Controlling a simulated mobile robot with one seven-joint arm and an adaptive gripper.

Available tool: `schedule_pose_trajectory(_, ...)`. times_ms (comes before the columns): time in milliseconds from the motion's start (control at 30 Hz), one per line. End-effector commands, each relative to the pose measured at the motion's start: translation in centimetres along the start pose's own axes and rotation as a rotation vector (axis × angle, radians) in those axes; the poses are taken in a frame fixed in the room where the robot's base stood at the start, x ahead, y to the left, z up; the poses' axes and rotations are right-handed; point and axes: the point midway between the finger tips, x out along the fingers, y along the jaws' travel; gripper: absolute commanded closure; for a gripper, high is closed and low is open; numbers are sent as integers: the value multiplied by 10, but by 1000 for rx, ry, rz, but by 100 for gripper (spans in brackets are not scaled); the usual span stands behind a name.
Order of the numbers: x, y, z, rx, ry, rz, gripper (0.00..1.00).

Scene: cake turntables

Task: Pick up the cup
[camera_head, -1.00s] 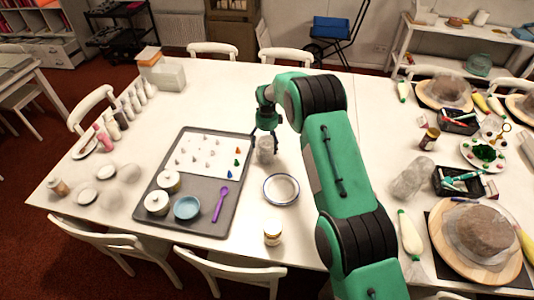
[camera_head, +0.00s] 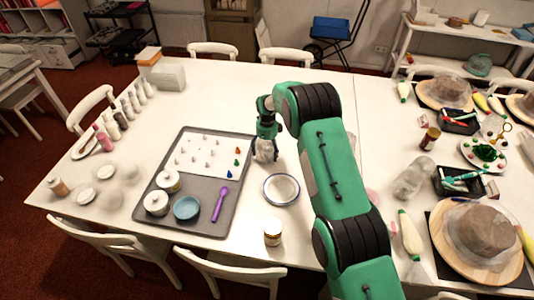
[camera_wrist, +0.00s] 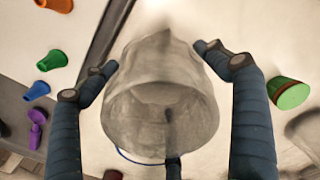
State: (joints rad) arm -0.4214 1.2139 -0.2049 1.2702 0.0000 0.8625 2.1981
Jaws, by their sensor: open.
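A translucent greyish cup (camera_head: 263,155) stands on the white table just right of the grey tray. In the wrist view the cup (camera_wrist: 160,100) fills the middle, with its opening facing the camera. My gripper (camera_head: 266,148) points down at the cup from above. In the wrist view my gripper (camera_wrist: 156,58) is open, with one finger on the left of the cup and one on the right. A gap shows beside the right finger; whether the left finger touches the cup I cannot tell. A third dark finger shows at the bottom, partly hidden by the cup.
The grey tray (camera_head: 215,144) with small coloured pieces, white pots, a blue bowl (camera_head: 187,208) and a purple spoon (camera_head: 220,204) lies to the left. A blue-rimmed white bowl (camera_head: 281,189) and a jar (camera_head: 272,233) stand in front of the cup.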

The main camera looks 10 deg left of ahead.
Motion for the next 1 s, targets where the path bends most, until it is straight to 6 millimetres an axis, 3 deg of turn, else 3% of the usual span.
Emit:
schedule_pose_trajectory(500, 0, 0, 0, 0, 0, 0, 13)
schedule_pose_trajectory(800, 0, 0, 0, 0, 0, 0, 73)
schedule_pose_trajectory(1000, 0, 0, 0, 0, -1, -1, 74)
